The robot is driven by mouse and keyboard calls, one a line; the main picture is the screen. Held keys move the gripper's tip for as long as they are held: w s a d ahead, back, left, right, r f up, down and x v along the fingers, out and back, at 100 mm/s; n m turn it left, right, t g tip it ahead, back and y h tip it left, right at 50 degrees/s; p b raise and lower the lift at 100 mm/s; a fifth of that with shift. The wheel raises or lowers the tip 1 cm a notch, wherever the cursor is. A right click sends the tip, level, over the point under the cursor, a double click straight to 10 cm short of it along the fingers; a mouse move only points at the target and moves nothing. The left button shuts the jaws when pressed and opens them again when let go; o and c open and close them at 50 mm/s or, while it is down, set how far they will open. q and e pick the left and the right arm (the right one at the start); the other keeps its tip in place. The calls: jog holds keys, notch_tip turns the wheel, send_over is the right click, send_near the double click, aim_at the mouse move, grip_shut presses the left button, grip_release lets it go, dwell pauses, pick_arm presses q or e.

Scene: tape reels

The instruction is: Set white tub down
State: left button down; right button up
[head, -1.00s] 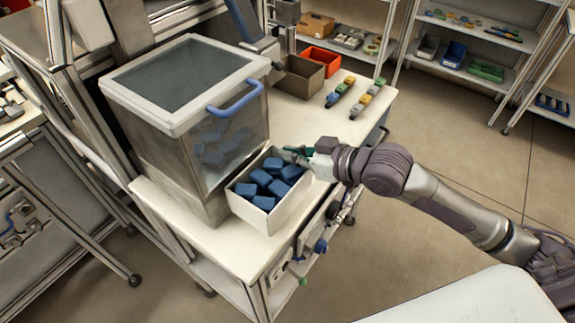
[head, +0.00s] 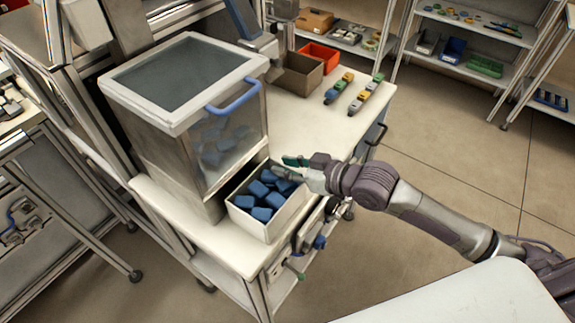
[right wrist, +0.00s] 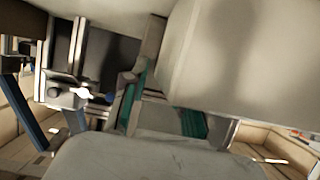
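The white tub (head: 283,217) is an open box with several blue blocks (head: 262,192) in it. In the head view it is low at the near right edge of the white worktable, in front of the clear-fronted bin. Whether its base touches the tabletop cannot be told. My right gripper (head: 296,168), with green finger pads, is shut on the tub's rim at its back right side. The wrist view shows the green pads (right wrist: 165,112) close up between pale surfaces, partly hidden. My left gripper is not in view.
The bin (head: 165,135) with a blue handle stands close behind the tub. Farther back on the worktable (head: 325,135) are a brown box (head: 300,78), a red bin (head: 319,57) and rows of small coloured pieces (head: 363,95). The tabletop between them and the tub is clear.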

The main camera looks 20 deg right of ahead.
jog(key=shift+r, duration=0.15)
jog(key=b+v, duration=0.1)
jog(key=v, duration=1.1)
